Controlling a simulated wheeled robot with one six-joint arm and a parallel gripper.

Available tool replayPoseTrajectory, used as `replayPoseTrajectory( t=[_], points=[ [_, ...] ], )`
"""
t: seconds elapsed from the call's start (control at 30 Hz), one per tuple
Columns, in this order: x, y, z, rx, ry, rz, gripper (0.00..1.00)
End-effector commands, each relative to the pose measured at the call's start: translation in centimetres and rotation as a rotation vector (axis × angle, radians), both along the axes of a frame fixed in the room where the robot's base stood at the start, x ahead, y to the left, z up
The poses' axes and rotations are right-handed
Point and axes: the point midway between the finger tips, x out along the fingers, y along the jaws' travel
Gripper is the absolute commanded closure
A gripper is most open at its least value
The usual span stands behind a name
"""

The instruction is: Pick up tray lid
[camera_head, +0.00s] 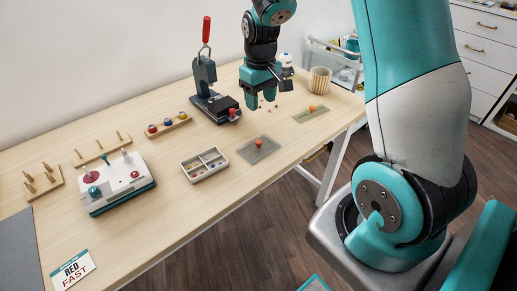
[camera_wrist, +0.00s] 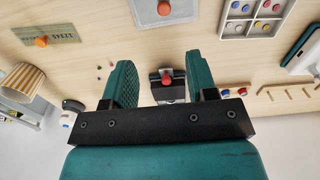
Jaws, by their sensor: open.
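A flat grey lid with an orange-red knob (camera_head: 258,146) lies on the table beside the compartment tray (camera_head: 190,176), which is uncovered and holds small coloured pieces. In the wrist view the lid (camera_wrist: 180,10) is cut off at the top edge, and the tray (camera_wrist: 224,32) is at the upper right. My gripper (camera_head: 266,92) is open and empty above the table, back from the lid. In the wrist view the gap between my fingers (camera_wrist: 160,78) shows the lever press (camera_wrist: 168,92) beyond them, with nothing held.
The lever press (camera_head: 204,80) stands behind and left of my gripper. A greenish plate with an orange knob (camera_head: 300,117) and a striped cup (camera_head: 320,80) are at the right. A button box (camera_head: 130,190) and peg racks stand left. Small beads lie below my gripper.

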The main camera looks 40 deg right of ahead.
Motion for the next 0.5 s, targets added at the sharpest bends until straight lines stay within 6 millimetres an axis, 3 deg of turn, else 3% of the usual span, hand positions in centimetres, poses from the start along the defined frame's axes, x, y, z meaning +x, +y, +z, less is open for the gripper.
replayPoseTrajectory(
  t=[0.3,0.5],
  points=[
    [-0.1,0.2,-7.3,0.003,0.005,0.002,0.47],
    [-0.1,0.2,-9.6,0.002,0.002,0.003,0.47]
  ],
)
